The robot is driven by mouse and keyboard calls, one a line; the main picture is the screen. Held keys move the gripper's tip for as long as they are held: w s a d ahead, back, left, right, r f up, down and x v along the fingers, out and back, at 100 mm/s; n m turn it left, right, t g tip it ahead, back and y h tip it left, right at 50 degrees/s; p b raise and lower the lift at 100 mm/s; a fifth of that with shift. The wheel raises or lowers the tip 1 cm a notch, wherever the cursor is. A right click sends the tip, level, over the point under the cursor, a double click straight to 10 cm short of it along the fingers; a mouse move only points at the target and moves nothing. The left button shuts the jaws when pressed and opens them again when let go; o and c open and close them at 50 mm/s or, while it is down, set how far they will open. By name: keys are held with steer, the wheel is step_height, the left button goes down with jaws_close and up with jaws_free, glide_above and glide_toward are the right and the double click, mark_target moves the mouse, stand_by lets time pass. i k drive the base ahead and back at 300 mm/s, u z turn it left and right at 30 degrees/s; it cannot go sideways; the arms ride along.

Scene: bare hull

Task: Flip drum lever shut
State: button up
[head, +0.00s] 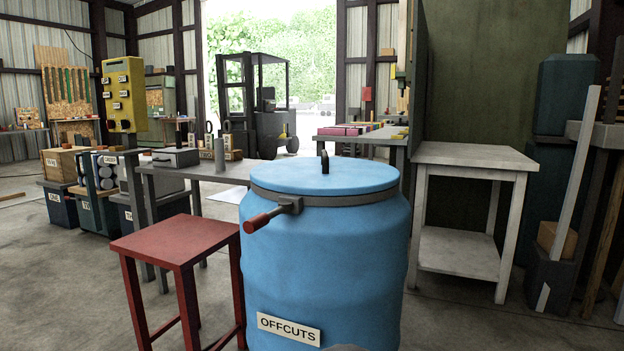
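The blue drum (330,255) stands upright in the middle of the head view, with an "OFFCUTS" label (289,329) low on its front. Its blue lid (300,178) sits on top with a dark handle (324,161), and a grey clamp band (345,199) runs around the rim. The drum lever (262,219), with a red grip, sticks out from the band at the drum's front left, pointing left and slightly down, away from the drum wall. My gripper is not in view; only a small grey shape shows at the bottom edge, too little to identify.
A red stool (175,240) stands close to the drum's left, below the lever. A pale two-tier table (476,155) is at right. A grey bench (210,172) stands behind at left, and a forklift (265,105) further back. Floor is open at front left.

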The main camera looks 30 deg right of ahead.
mark_target(254, 224)
steer(key=u, duration=1.05)
steer(key=k, duration=0.9)
steer(key=z, duration=0.9)
steer(key=i, duration=0.5)
